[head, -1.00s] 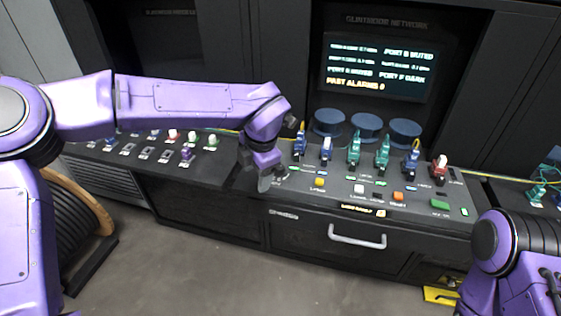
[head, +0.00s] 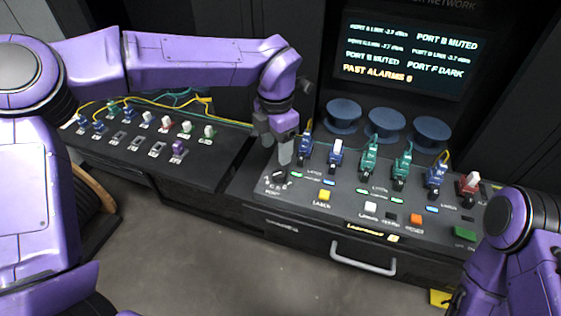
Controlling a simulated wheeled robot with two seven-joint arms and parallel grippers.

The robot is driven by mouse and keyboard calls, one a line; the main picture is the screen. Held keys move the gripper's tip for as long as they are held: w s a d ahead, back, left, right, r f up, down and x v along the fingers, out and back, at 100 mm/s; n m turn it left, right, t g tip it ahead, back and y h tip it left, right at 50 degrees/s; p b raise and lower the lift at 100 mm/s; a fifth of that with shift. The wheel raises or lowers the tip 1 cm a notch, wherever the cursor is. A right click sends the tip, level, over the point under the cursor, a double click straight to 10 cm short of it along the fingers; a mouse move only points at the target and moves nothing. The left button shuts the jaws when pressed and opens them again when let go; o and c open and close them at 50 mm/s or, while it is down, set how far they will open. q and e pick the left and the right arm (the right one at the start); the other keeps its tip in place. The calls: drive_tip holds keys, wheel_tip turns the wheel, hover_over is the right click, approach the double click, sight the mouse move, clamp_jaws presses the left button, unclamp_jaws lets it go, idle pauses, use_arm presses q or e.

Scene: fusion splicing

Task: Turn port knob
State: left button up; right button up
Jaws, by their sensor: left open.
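The port knob (head: 277,177) is a small dark dial with white markings around it, at the left end of the sloped console panel (head: 330,210). My left gripper (head: 284,155) points down just above and behind the knob, its grey fingers close to it. The fingers overlap in this view, and I cannot tell whether they touch the knob. Nothing shows held in them. My right arm shows at the lower right, but its gripper is outside the view.
A row of blue, green and red plug connectors (head: 369,160) stands just right of my left gripper. Yellow, white, orange and green buttons (head: 416,219) line the panel front. A drawer handle (head: 363,258) sits below. A screen (head: 405,55) hangs behind three round blue lids (head: 386,124).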

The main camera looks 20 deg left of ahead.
sight(279, 173)
use_arm(q)
drive_tip(key=f, duration=0.2)
drive_tip(key=f+p, duration=0.1)
drive_tip(key=f, duration=0.5)
drive_tip(key=shift+d+f, duration=0.1)
drive_tip(key=shift+d, duration=0.25)
drive_tip(key=shift+s+a, duration=0.1)
drive_tip(key=c, duration=1)
